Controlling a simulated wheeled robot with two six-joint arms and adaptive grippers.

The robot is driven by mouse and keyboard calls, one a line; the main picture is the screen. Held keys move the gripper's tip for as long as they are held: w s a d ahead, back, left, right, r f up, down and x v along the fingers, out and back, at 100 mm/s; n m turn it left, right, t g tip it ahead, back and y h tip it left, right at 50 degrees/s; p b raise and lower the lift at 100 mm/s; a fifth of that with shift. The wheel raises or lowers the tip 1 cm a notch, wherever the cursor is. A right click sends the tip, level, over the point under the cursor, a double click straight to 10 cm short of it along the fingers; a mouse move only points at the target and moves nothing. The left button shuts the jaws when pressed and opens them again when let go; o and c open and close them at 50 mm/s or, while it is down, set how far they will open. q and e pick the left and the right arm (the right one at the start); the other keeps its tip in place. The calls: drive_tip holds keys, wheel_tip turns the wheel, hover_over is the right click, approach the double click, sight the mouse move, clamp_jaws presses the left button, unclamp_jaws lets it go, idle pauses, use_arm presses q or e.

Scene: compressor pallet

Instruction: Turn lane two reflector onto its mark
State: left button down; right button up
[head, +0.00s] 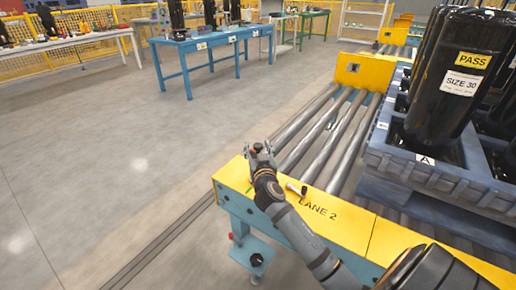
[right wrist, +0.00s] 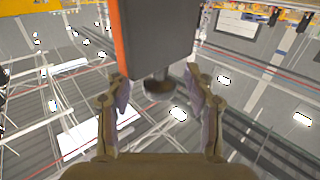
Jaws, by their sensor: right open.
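My right gripper (head: 260,149) is at the near left corner of the yellow lane two end plate, with its fingers pointing away from me. In the right wrist view its fingers (right wrist: 158,93) are apart. A dark grey block with an orange edge (right wrist: 158,38) and a round knob (right wrist: 158,86) shows between and beyond the fingers; it may be the reflector, and I see no grip on it. A small pale and brown fitting (head: 296,188) sits on the plate (head: 345,226) beside the LANE 2 lettering. A thin green line (head: 250,187) shows near the wrist. My left gripper is out of view.
Metal rollers (head: 325,135) run behind the plate. A blue-grey pallet crate (head: 400,165) with black compressors (head: 442,85) stands to the right. A blue table (head: 215,40) is at the back. The floor at the left is clear.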

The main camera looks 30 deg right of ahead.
clamp_jaws()
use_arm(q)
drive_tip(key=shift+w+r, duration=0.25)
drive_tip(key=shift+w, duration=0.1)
use_arm(e)
drive_tip(key=shift+n+y, duration=0.4)
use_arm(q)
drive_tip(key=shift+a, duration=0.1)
use_arm(e)
drive_tip(key=shift+c, duration=0.9)
unclamp_jaws()
drive_tip(key=shift+o, duration=0.9)
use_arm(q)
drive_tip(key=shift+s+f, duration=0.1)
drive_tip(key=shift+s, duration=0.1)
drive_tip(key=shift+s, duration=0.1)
use_arm(e)
drive_tip(key=v, duration=1.2)
drive_tip(key=shift+f, duration=0.2)
